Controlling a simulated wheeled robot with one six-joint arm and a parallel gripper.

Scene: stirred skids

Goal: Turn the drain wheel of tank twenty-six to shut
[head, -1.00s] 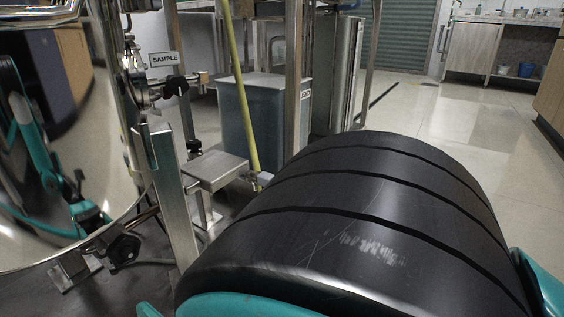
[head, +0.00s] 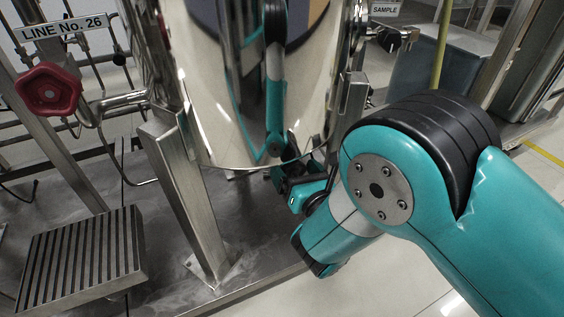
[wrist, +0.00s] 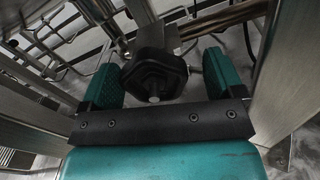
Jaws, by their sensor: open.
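A black lobed wheel (wrist: 154,72), apparently the drain wheel, sits between the two teal fingers of my gripper (wrist: 162,76) in the wrist view. The fingers are open, one on each side of it, with a gap visible at the right finger. A pale stub shows at the wheel's middle, and a metal block and pipe lie behind it. In the head view my gripper (head: 293,186) is low under the shiny tank (head: 225,125); the wheel cannot be made out clearly there. A sign (head: 63,28) on the left reads LINE No. 26.
A red wheel (head: 48,88) hangs at the left beside pipes. A steel leg (head: 185,195) stands left of my gripper, and a slatted step (head: 82,252) is at lower left. A black-handled valve (head: 398,40) is by the SAMPLE sign (head: 386,8).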

